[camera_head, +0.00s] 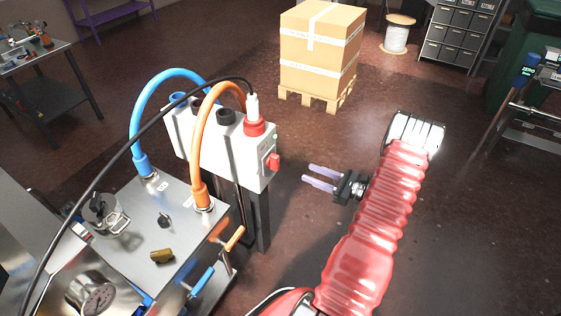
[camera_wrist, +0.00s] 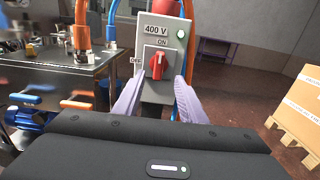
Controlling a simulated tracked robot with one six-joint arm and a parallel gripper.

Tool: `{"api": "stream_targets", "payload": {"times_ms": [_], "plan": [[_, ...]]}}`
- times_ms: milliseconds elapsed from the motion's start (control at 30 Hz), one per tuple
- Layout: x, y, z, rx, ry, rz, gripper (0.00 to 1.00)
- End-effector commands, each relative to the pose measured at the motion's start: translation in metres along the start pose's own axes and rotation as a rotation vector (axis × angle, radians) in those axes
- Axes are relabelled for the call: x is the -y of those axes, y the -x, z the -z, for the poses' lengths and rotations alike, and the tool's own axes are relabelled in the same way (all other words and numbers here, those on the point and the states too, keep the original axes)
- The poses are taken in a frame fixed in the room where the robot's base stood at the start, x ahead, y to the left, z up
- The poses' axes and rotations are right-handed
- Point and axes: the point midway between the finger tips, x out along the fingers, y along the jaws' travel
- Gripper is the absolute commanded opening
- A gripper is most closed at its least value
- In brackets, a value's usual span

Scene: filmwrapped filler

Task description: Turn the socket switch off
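The socket switch is a red rotary knob (camera_wrist: 158,65) on the end face of a grey socket box (camera_head: 220,150). In the wrist view it stands roughly upright, under the "ON" label, with an "OFF" label at its left and a "400 V" plate above. The knob also shows in the head view (camera_head: 272,162). My gripper (camera_head: 308,174) is open and empty, to the right of the knob with a gap between. In the wrist view its two pale purple fingers (camera_wrist: 159,82) point towards the box, on either side below the knob.
A pale indicator light (camera_wrist: 180,33) sits on the box face. Blue (camera_head: 136,120) and orange (camera_head: 199,135) hoses and a black cable arch beside the box. A metal machine table (camera_head: 140,235) stands at left.

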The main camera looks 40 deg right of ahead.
Motion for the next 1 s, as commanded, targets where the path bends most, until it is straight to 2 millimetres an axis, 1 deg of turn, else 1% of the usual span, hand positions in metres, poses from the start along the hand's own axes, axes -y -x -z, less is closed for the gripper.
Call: {"api": "stream_targets", "payload": {"times_ms": [167, 267, 367, 1000], "plan": [[0.0, -0.005, 0.0, -0.001, 0.0, -0.002, 0.38], [-0.001, -0.012, 0.0, -0.001, 0.0, -0.003, 0.38], [-0.001, -0.024, 0.0, -0.001, 0.001, -0.004, 0.38], [-0.001, -0.121, 0.0, -0.001, 0.001, -0.004, 0.38]]}}
